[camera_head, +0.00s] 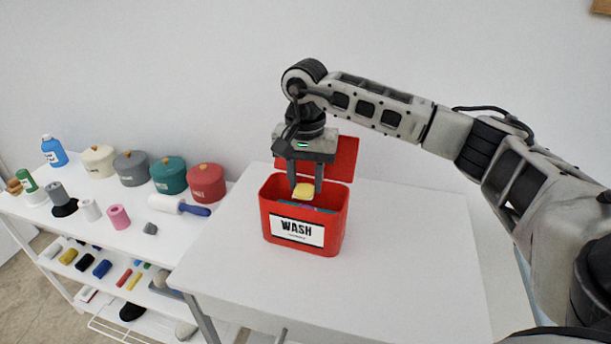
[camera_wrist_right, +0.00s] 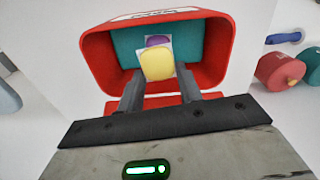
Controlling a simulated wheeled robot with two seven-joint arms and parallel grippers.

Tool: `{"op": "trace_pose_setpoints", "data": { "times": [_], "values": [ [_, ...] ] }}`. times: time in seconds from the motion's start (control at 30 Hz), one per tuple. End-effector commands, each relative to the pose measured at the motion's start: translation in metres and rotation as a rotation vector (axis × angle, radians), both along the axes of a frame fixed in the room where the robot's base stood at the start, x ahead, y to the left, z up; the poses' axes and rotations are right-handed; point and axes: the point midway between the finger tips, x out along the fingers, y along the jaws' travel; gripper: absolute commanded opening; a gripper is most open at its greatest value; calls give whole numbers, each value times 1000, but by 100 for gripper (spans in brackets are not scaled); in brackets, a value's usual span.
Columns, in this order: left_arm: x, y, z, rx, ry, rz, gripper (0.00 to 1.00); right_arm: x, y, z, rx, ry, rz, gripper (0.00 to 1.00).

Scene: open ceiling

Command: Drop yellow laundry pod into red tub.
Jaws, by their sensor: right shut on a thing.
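The red tub (camera_head: 336,232) with a "WASH" label stands on the white table, its red lid open at the back. Its rim also shows in the right wrist view (camera_wrist_right: 100,65). My right gripper (camera_head: 304,189) points down over the tub's opening. It is shut on the yellow laundry pod (camera_head: 303,190), which shows between the fingertips in the right wrist view (camera_wrist_right: 157,64). Inside the tub are a teal surface (camera_wrist_right: 190,45) and a purple item (camera_wrist_right: 158,41) beyond the pod. My left gripper is not in view.
The white table (camera_head: 400,260) is clear around the tub. At the left, a shelf unit (camera_head: 110,240) holds several lidded pots, a blue bottle (camera_head: 54,150), a lint roller (camera_head: 178,206) and small items. A white wall stands close behind.

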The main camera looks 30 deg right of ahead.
Motion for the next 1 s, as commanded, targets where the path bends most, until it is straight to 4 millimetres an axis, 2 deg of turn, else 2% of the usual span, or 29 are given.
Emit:
{"op": "trace_pose_setpoints", "data": {
  "times": [0.1, 0.13, 0.2, 0.47, 0.63, 0.77, 1.0],
  "values": [
    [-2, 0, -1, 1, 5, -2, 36, 0, 0, 0, 0, 0, 0, 14],
    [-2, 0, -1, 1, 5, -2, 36, 0, 0, 0, 0, 0, 0, 44],
    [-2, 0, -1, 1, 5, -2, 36, 0, 0, 0, 0, 0, 0, 61],
    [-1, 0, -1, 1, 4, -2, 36, 0, 0, 1, 0, 0, 0, 61],
    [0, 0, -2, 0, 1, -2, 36, 1, 0, 12, 1, -4, 0, 61],
    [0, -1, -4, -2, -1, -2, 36, 1, 1, 37, 1, -7, 1, 61],
    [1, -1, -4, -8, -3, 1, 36, 1, 1, 97, 1, -7, 1, 61]
  ]
}}
